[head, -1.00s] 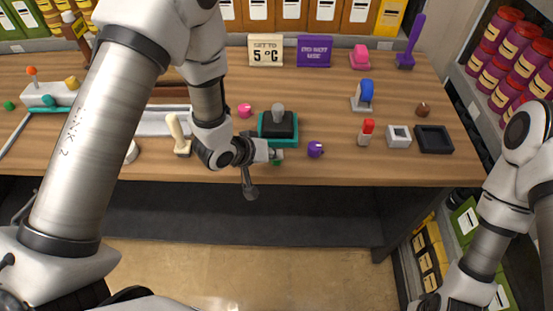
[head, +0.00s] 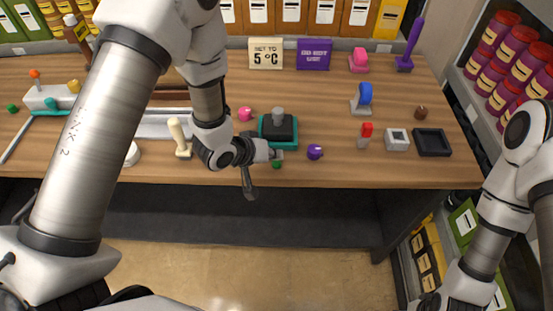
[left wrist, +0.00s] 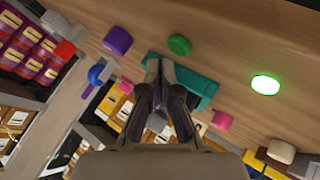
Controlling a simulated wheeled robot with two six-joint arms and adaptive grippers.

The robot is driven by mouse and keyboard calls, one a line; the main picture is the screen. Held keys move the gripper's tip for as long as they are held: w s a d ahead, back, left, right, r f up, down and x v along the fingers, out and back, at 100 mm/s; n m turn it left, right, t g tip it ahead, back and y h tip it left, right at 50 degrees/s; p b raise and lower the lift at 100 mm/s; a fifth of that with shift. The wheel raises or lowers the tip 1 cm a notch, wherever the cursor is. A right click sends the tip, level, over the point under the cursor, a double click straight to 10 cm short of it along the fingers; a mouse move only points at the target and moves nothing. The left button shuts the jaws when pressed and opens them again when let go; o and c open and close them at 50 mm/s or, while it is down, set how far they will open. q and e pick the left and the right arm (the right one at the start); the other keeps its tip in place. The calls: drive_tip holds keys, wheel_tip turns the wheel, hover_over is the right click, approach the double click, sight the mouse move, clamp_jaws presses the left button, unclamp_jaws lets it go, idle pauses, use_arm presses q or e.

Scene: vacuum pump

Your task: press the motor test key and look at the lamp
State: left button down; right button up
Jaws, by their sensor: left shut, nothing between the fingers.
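My left gripper (head: 274,155) is shut and empty, at the front edge of a teal-based device (head: 292,146) with a black top and grey knob. In the left wrist view its closed fingertips (left wrist: 160,66) overlap the teal base (left wrist: 200,84); I cannot tell whether they touch it. A small dark green round piece (head: 277,165) lies just in front; it also shows in the left wrist view (left wrist: 179,44). A bright green disc (left wrist: 265,84) glows like a lit lamp there; the head view does not show it clearly. No label marks the motor test key. My right gripper is out of view.
A purple knob (head: 315,152) stands close right of the teal device, a pink knob (head: 245,114) behind left, and a cream lever (head: 180,138) to the left. A red-topped piece (head: 366,130) and a black tray (head: 432,142) are farther right. The table's front edge is close.

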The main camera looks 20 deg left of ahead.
sight(274, 164)
use_arm(q)
wheel_tip(274, 164, up, 5)
drive_tip(key=p, duration=0.4)
drive_tip(key=shift+r+p, duration=0.1)
drive_tip(key=shift+p, duration=0.2)
idle(0.3)
idle(0.4)
